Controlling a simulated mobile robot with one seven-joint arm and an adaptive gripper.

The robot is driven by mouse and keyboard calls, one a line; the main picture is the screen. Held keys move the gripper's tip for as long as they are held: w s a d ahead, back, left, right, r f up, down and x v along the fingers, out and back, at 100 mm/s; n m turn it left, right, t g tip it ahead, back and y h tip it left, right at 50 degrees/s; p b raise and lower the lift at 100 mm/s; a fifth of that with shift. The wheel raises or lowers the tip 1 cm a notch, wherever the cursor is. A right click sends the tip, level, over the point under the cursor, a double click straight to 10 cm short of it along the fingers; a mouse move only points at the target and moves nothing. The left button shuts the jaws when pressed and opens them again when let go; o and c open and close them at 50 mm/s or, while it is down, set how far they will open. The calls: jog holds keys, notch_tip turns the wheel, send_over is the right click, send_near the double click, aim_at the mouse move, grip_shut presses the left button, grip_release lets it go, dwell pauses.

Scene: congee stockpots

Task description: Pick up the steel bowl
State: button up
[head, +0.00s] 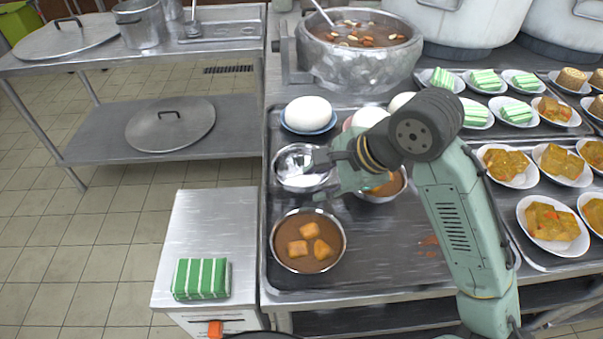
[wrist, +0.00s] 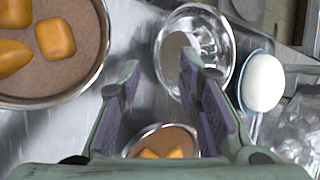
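The steel bowl (head: 293,176) is shiny and looks empty. It sits upright on the dark metal tray at the left edge, in front of a white round item on a blue plate. It also shows at the top of the wrist view (wrist: 214,40). My gripper (head: 318,174) is at the bowl's right side, pointing toward it. In the wrist view my gripper (wrist: 160,78) has its fingers spread with nothing between them. The right finger overlaps the bowl's near edge in that picture. I cannot tell whether it touches the bowl. The arm hides part of the tray.
A bowl of brown stew with orange chunks (head: 308,254) stands in front of the steel bowl. Another filled bowl (head: 384,190) is beneath my gripper. The white item (head: 308,112) is close behind. A stockpot (head: 345,68) and several food plates stand farther back and right.

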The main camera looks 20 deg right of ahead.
aim_at(309, 188)
jog(key=x, duration=0.5)
jog(key=shift+w+p, duration=0.15)
jog(key=shift+p, duration=0.25)
grip_shut()
